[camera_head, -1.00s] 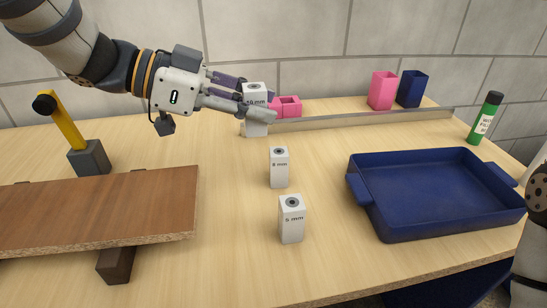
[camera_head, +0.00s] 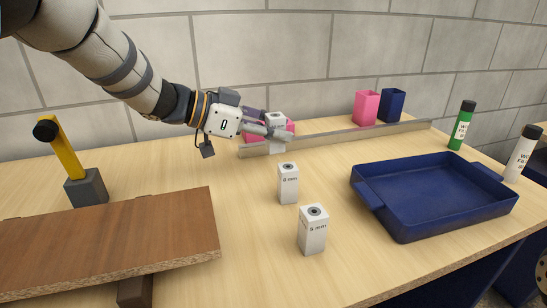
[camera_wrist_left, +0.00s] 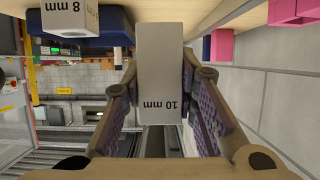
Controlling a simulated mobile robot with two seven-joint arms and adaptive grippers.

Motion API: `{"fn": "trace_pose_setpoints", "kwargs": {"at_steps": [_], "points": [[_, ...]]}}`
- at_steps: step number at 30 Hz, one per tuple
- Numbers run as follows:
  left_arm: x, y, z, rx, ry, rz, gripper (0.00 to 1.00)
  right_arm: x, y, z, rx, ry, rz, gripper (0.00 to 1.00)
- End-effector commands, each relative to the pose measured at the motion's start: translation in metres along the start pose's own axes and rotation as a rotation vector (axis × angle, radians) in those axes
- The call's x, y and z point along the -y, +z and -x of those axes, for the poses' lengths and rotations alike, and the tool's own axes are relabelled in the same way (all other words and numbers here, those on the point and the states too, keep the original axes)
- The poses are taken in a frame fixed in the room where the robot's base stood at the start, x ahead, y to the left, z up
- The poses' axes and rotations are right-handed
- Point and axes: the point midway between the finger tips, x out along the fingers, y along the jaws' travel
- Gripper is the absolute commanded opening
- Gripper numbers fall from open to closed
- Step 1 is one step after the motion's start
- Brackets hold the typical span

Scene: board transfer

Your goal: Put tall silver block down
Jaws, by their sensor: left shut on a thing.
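The tall silver block (camera_head: 276,121), marked 10 mm, is upright at the back of the table, in front of a pink box. My left gripper (camera_head: 280,134) is shut on it, with fingers across its middle. In the left wrist view the block (camera_wrist_left: 160,60) sits between the two fingers (camera_wrist_left: 160,95). The block's lower end shows below the fingers near the metal rail; I cannot tell whether it touches the table. My right gripper is not in view.
An 8 mm block (camera_head: 288,184) and a shorter-marked block (camera_head: 313,232) stand mid-table. A metal rail (camera_head: 350,134) runs along the back. A blue tray (camera_head: 393,228) lies right, a brown board (camera_head: 110,235) left. Pink (camera_head: 366,107) and blue (camera_head: 392,105) bins stand behind the rail.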

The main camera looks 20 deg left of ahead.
Motion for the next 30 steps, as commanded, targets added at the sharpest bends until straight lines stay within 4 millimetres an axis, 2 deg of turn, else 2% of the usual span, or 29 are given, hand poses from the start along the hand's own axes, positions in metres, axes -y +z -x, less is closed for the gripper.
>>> {"fn": "trace_pose_setpoints", "kwargs": {"at_steps": [1, 8, 10, 14, 25, 26, 28, 30], "points": [[0.009, 0.018, -0.008, 0.005, 0.004, 0.010, 0.00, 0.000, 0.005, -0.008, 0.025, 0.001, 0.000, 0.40], [0.029, 0.033, -0.015, -0.002, 0.001, 0.000, 0.00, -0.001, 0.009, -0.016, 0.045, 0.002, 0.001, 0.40], [0.036, 0.042, -0.018, -0.001, 0.001, 0.002, 0.00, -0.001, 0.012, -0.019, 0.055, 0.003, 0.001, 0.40], [0.034, 0.064, -0.027, -0.002, 0.001, 0.003, 0.00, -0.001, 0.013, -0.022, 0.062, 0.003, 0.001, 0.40], [0.033, 0.067, -0.029, -0.004, -0.001, -0.004, 0.00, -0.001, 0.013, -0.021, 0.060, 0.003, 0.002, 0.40], [0.033, 0.067, -0.029, -0.003, -0.001, -0.003, 0.31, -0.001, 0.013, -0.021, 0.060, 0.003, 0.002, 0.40], [0.033, 0.067, -0.029, -0.003, -0.001, -0.004, 0.47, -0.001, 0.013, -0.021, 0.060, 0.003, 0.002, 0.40], [0.033, 0.067, -0.029, -0.003, -0.001, -0.004, 0.47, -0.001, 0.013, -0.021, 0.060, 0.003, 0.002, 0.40]]}}
